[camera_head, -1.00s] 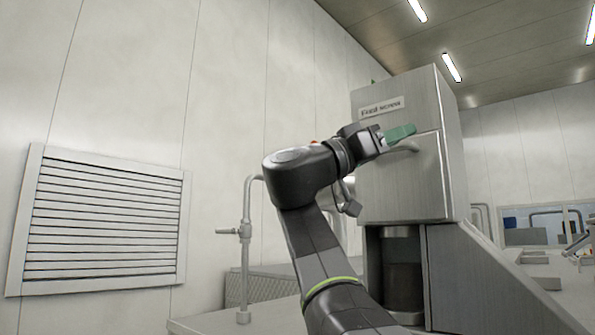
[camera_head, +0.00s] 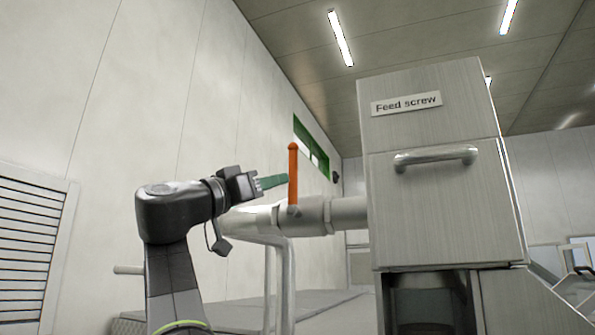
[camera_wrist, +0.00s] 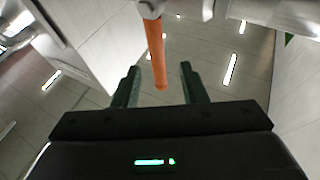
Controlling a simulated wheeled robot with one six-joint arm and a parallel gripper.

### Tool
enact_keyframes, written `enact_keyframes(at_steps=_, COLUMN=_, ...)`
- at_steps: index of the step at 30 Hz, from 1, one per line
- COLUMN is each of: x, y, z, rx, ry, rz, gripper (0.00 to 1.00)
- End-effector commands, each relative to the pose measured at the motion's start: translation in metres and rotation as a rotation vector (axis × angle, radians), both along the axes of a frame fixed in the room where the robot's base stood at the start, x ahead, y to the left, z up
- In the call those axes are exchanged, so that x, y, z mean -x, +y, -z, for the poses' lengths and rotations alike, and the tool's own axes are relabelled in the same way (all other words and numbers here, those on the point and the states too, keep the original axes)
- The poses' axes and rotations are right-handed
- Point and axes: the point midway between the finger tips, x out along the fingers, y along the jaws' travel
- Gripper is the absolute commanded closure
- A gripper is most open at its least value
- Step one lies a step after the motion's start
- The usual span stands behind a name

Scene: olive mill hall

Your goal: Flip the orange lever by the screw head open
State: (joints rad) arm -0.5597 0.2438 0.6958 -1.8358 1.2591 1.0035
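The orange lever (camera_head: 293,175) stands upright on a pale horizontal pipe (camera_head: 317,213) left of the feed screw housing (camera_head: 445,190). In the wrist view the gripper (camera_wrist: 158,85) is open, with a finger on each side of the lever (camera_wrist: 156,50). The lever's free end lies between the fingers, with a gap to each. The lever's base is at the top edge of the wrist view.
The housing has a "Feed screw" label (camera_head: 406,104) and a metal bar handle (camera_head: 436,157). A louvred vent (camera_head: 30,245) is on the left wall. Pale pipework stands below the valve. Open air lies above the lever.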

Motion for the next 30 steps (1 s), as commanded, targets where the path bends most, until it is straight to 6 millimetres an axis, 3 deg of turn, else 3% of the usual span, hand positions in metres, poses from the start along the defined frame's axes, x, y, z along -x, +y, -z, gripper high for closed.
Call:
enact_keyframes(at_steps=12, x=-0.039, y=-0.05, z=-0.029, rx=0.001, ry=0.001, rz=0.003, gripper=0.61)
enact_keyframes(at_steps=27, x=-0.048, y=-0.059, z=-0.031, rx=0.0, ry=0.0, rz=-0.001, gripper=0.61)
enact_keyframes(at_steps=30, x=-0.047, y=-0.059, z=-0.031, rx=0.0, ry=0.0, rz=-0.001, gripper=0.81)
